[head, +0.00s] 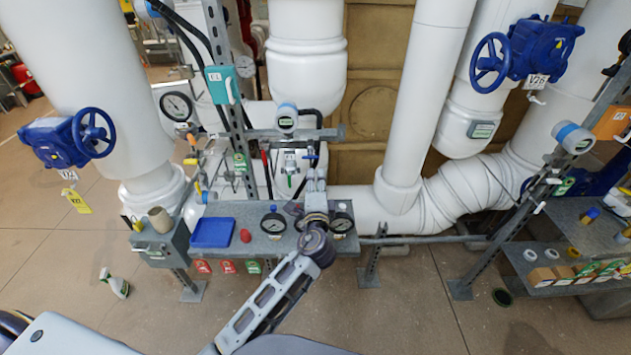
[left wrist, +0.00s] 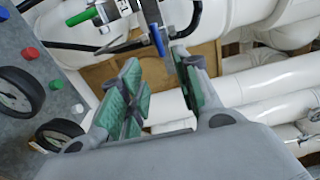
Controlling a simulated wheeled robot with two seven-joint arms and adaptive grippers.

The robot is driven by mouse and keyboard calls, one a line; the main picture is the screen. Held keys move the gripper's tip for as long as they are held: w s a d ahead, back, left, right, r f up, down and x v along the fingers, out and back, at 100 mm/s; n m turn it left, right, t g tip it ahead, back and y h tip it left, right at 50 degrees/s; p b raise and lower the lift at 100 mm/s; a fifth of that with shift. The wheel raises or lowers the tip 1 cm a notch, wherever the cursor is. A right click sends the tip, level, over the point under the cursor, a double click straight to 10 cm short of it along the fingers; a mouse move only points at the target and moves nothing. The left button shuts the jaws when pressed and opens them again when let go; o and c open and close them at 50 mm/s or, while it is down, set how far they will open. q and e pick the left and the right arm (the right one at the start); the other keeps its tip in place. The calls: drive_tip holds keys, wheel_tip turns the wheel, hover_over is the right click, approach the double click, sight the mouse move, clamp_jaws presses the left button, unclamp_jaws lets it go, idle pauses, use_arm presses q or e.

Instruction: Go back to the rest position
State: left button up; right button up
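My left gripper (head: 315,182) is above the right part of the grey metal shelf, in front of the white pipes. My arm reaches up to it from the bottom of the head view. In the left wrist view its two green-padded fingers (left wrist: 160,85) stand apart with a gap and nothing held between them. Behind the fingertips are a small valve with a blue lever (left wrist: 157,40) and thin pipework; I cannot tell how far off they are. My right gripper is not in view.
The grey shelf (head: 258,210) holds a blue tray (head: 212,232) and gauges (head: 273,223) close beside my gripper. An upright steel post (head: 230,90) stands left of it. A spray bottle (head: 115,283) is on the floor. A second shelf (head: 535,260) is at right.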

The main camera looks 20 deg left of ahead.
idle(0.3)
use_arm(q)
drive_tip(key=s+a+f+n+g+h, duration=0.1)
drive_tip(key=s+a+f+n+g, duration=0.35)
drive_tip(key=s+f, duration=0.35)
drive_tip(key=s+a+f+n+g+h, duration=0.1)
drive_tip(key=s+a+f+n+g, duration=0.4)
drive_tip(key=s, duration=0.5)
drive_tip(key=s+d+f+n+g+h, duration=0.1)
drive_tip(key=s+d+n+g+h, duration=0.1)
drive_tip(key=s, duration=0.4)
drive_tip(key=s+d+f+n+g+h, duration=0.1)
drive_tip(key=s+d+f+n+g, duration=0.1)
drive_tip(key=s, duration=0.3)
drive_tip(key=s+f+g, duration=0.2)
drive_tip(key=s+f, duration=0.1)
drive_tip(key=f, duration=3)
drive_tip(key=s+a+f, duration=0.2)
drive_tip(key=s+f, duration=0.8)
drive_tip(key=s, duration=0.1)
drive_tip(key=s+a+f, duration=0.2)
drive_tip(key=s+f, duration=0.7)
drive_tip(key=s, duration=0.2)
drive_tip(key=shift+s+a+f+m+g, duration=0.2)
drive_tip(key=shift+a+f+m+g, duration=0.15)
drive_tip(key=shift+m+g, duration=0.1)
